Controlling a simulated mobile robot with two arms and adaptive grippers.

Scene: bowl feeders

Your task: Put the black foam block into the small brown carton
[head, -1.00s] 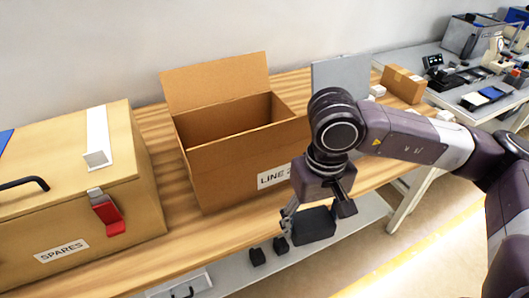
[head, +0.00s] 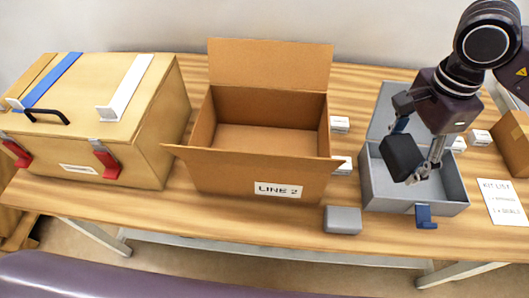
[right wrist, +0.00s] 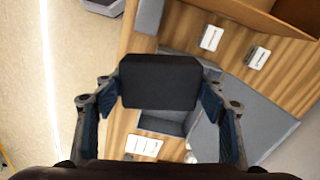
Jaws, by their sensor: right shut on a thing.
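The black foam block (head: 402,158) is held by my right gripper (head: 416,150), tilted, above the open grey box. In the right wrist view the block (right wrist: 160,82) sits between both fingers of the right gripper. An open brown carton (head: 235,180) marked LINE 2 stands at mid-table, left of the gripper, and its visible floor is bare. Another brown carton (head: 514,145) is cut off by the right edge; its top looks closed. My left gripper is not in view.
The grey box (head: 390,195) has a raised lid and a blue latch. A grey block (head: 342,220) lies at the table's front edge. Small white boxes (head: 340,124) stand between the cartons. A wooden SPARES chest (head: 105,110) stands left. A kit list sheet (head: 500,202) lies right.

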